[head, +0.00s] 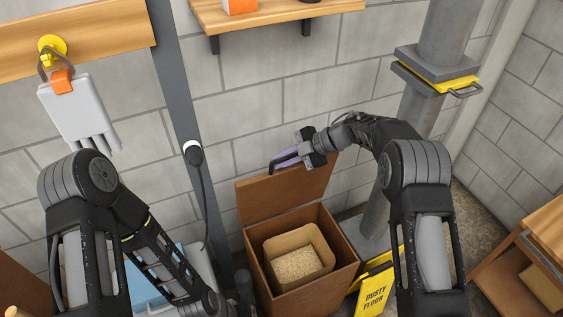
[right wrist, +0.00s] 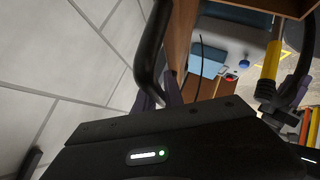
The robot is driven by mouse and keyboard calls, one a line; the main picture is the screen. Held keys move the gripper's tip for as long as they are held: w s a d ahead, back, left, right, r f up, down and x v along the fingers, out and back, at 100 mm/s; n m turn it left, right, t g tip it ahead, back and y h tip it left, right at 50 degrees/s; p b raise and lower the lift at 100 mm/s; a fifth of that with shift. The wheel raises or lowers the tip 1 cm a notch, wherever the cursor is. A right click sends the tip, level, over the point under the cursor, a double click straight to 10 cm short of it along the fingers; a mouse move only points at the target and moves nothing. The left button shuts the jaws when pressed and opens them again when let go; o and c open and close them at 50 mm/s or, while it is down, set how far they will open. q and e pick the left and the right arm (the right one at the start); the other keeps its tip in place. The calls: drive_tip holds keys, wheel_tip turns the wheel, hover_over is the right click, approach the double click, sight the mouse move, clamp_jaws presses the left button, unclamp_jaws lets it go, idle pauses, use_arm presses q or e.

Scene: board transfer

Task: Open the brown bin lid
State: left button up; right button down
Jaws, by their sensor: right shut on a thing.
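The brown bin (head: 325,272) stands against the wall with its top open. Its brown lid (head: 290,198) is raised and leans back near the wall. A tan inner container (head: 272,258) with pale grains shows inside. My right gripper (head: 285,159) is at the lid's upper edge, its purple fingers shut on the dark lid handle (head: 284,166). In the right wrist view the black curved handle (right wrist: 150,55) runs down to the purple fingers (right wrist: 158,92), with the grip partly hidden.
A yellow "dusty floor" sign (head: 374,296) and a grey column (head: 398,170) stand right of the bin. A wooden bench (head: 540,240) is at far right. A wall shelf (head: 275,14) is above. Grey gloves (head: 80,110) hang at left.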

drive_tip(key=shift+f, duration=0.15)
drive_tip(key=c, duration=1.5)
unclamp_jaws()
drive_tip(key=shift+s, duration=0.1)
drive_tip(key=shift+o, duration=0.2)
drive_tip(key=shift+d+r, duration=0.25)
drive_tip(key=shift+d, duration=0.25)
drive_tip(key=b+v, duration=0.1)
drive_tip(key=v, duration=0.6)
drive_tip(key=shift+a+r+b, duration=0.1)
drive_tip(key=shift+b, duration=0.2)
drive_tip(key=shift+r, duration=0.15)
drive_tip(key=w+d+r+p, duration=0.2)
drive_tip(key=d+r+p, duration=0.4)
drive_tip(key=p, duration=0.1)
drive_tip(key=shift+w, duration=0.2)
